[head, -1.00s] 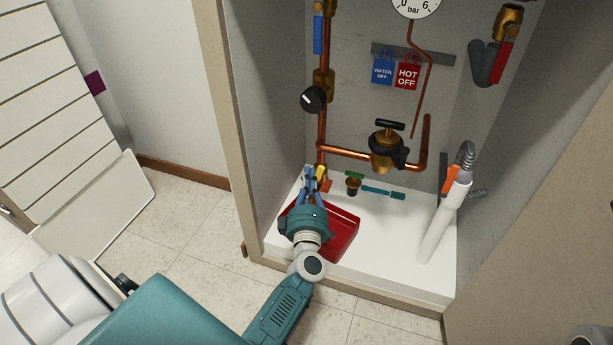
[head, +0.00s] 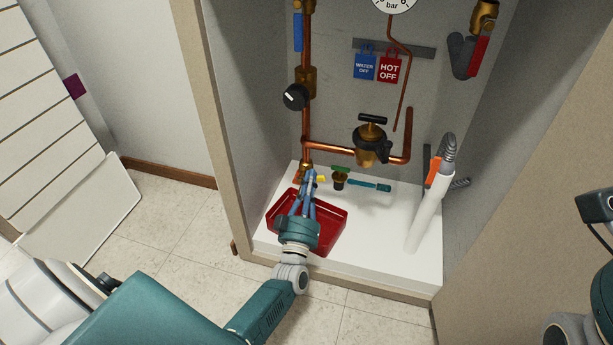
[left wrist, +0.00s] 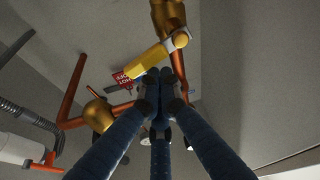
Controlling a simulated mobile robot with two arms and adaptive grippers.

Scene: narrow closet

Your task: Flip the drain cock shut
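The drain cock is a brass fitting (head: 303,172) at the foot of the left copper pipe. Its yellow lever (head: 321,178) sticks out to the right of the pipe. In the left wrist view the lever (left wrist: 150,62) lies crosswise to the brass body (left wrist: 168,18), pivot at its right end. My left gripper (head: 311,174) has its blue fingers drawn together, tips close to the lever. In the left wrist view the fingertips (left wrist: 158,84) meet just below the lever with nothing visible between them; contact is unclear. My right gripper's fingers are out of view.
A red tray (head: 330,235) lies on the white cabinet floor under my left gripper. A brass valve with a black handle (head: 371,142), a small brass cup (head: 340,181) and a teal tool (head: 370,186) are to the right. A white pipe (head: 425,215) stands further right. Cabinet walls hem both sides.

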